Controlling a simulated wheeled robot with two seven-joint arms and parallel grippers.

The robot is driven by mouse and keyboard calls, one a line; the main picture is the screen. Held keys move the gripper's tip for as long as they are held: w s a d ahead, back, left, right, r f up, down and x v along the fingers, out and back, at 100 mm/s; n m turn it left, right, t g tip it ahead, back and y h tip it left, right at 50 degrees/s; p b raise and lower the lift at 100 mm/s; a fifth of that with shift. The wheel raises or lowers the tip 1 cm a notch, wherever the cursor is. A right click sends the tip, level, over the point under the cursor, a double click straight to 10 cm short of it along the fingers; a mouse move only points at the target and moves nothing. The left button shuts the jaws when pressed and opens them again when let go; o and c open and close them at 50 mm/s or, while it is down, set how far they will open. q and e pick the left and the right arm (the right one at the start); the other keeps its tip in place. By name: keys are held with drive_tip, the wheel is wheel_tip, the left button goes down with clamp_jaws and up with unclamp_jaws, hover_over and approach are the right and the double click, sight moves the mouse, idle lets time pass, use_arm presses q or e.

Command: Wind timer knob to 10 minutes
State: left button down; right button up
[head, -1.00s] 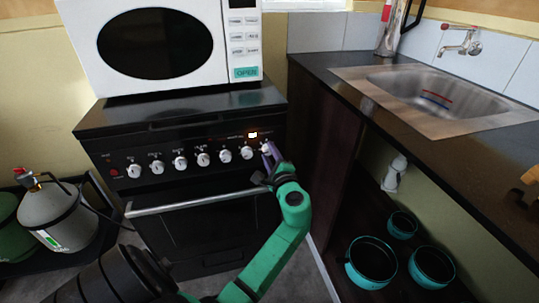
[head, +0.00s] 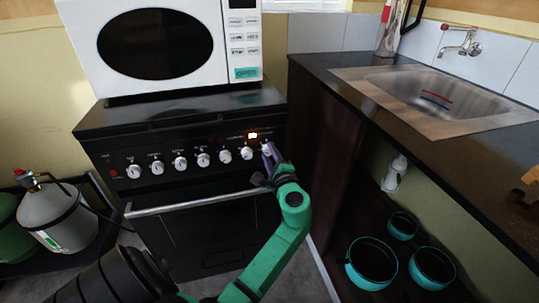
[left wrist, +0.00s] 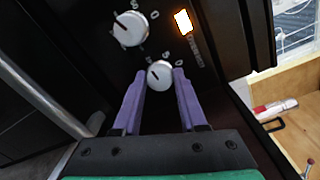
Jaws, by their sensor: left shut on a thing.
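The timer knob (left wrist: 160,74) is the rightmost white knob on the black oven's control panel; it also shows in the head view (head: 266,148), partly hidden by my gripper. In the left wrist view its dark pointer mark is tilted, and small numerals are printed around it. My left gripper (left wrist: 160,82) has its two purple fingers on either side of this knob, shut on it. It also shows in the head view (head: 270,156) at the panel's right end. My right gripper is not in view.
A lit orange indicator (head: 253,135) is above the knobs. A neighbouring white knob (left wrist: 129,29) is close to the fingers. The oven door handle (head: 195,202) runs below. A dark cabinet (head: 325,130) stands close on the right, and a white microwave (head: 160,45) sits on top.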

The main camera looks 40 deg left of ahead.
use_arm(q)
drive_tip(key=shift+f, duration=0.3)
drive_tip(key=c, duration=0.5)
unclamp_jaws()
drive_tip(key=shift+o, duration=0.2)
drive_tip(key=shift+r, duration=0.15)
drive_tip(key=shift+d, duration=0.1)
